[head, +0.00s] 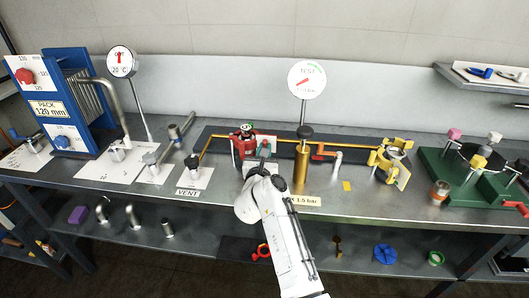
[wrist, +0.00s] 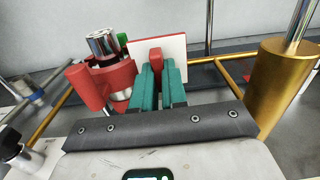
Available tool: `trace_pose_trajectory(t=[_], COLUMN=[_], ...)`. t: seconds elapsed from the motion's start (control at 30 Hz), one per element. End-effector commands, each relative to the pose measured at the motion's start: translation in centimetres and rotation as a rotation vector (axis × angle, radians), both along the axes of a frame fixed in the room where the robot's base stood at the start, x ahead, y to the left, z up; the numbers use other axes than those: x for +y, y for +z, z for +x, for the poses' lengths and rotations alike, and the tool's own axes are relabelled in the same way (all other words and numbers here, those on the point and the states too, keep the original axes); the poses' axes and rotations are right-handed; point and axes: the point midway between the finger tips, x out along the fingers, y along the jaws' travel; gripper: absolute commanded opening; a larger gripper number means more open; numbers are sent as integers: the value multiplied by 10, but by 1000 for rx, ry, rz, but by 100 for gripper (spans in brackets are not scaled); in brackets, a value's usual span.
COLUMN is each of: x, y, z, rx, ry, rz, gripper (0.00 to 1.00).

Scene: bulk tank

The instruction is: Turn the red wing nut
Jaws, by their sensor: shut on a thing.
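The red wing nut (wrist: 155,57) shows in the wrist view as a narrow red wing between the teal fingers of my gripper (wrist: 156,74). My gripper is shut on it; the fingers hide its lower part. Just left is a red clamp body (wrist: 112,74) with a silver bolt (wrist: 102,42) on top and a red cylinder (wrist: 86,87) at its side. A white plate (wrist: 172,48) stands upright behind the wing. In the head view my gripper (head: 262,149) is at the right side of the red clamp (head: 241,146); I cannot make out the wing there.
A gold cylinder (wrist: 280,88) with a steel rod stands close on the right, under the TEST gauge (head: 307,80). A yellow pipe (head: 222,138) runs behind the clamp. A yellow clamp (head: 392,155) and a green fixture (head: 452,176) stand farther right, a blue plate pack (head: 66,85) far left.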

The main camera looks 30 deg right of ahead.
Motion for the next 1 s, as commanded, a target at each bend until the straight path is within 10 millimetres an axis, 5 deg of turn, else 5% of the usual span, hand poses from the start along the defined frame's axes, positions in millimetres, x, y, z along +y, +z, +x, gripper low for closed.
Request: trace_pose_trajectory(t=[0.5,0.53,0.8,1.0], x=[0,0,0,0], y=[-2,-2,-1,0], z=[0,0,0,0], rx=[-10,-10,-11,-11], ry=[0,0,0,0], rz=[18,18,17,17], gripper=[0,13,38,38])
